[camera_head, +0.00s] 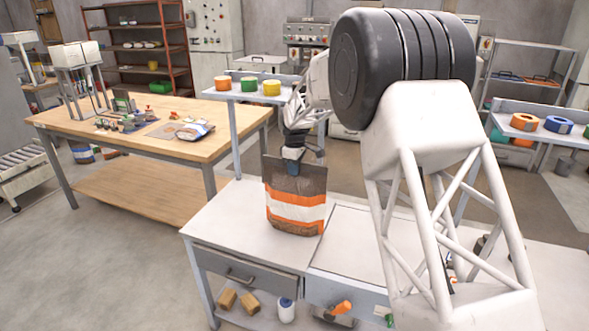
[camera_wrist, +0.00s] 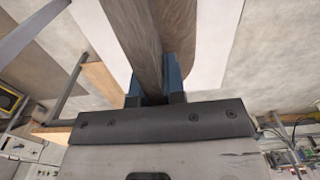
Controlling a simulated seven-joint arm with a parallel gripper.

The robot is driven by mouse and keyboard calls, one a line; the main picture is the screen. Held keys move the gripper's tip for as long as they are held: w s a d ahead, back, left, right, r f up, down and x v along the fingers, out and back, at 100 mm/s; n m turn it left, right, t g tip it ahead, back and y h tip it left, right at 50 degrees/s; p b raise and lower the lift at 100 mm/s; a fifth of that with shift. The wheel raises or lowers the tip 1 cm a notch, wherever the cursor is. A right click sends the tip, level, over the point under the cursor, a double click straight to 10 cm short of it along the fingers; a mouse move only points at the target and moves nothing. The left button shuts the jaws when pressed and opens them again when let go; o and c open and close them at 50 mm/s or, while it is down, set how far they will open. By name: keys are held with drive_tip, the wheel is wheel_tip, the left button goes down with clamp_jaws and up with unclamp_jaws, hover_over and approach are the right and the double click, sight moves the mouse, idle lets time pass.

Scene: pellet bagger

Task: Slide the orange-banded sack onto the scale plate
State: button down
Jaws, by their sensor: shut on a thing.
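The orange-banded sack (camera_head: 296,208) is brown with orange and white bands and stands upright on the pale workbench (camera_head: 222,217). My gripper (camera_head: 291,167) is shut on its top edge from above. In the wrist view, my gripper's blue fingertips (camera_wrist: 158,80) pinch the top of the sack (camera_wrist: 147,45). The sack's base appears to rest on the bench. Just right of it is a flat, pale, outlined surface (camera_head: 352,240), which may be the scale plate; my arm hides its right part.
A shelf with tape rolls (camera_head: 249,84) stands behind the bench on the left. A wooden table (camera_head: 150,130) with a flat bag and small items is farther left. Bench space left of the sack is clear. My arm blocks the view to the right.

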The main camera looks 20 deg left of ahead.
drive_tip(key=shift+d, duration=0.1)
drive_tip(key=d, duration=3.1)
drive_tip(key=shift+d, duration=0.4)
idle(0.7)
drive_tip(key=c, duration=1.1)
unclamp_jaws()
drive_tip(key=shift+r, duration=0.1)
drive_tip(key=shift+r, duration=3.85)
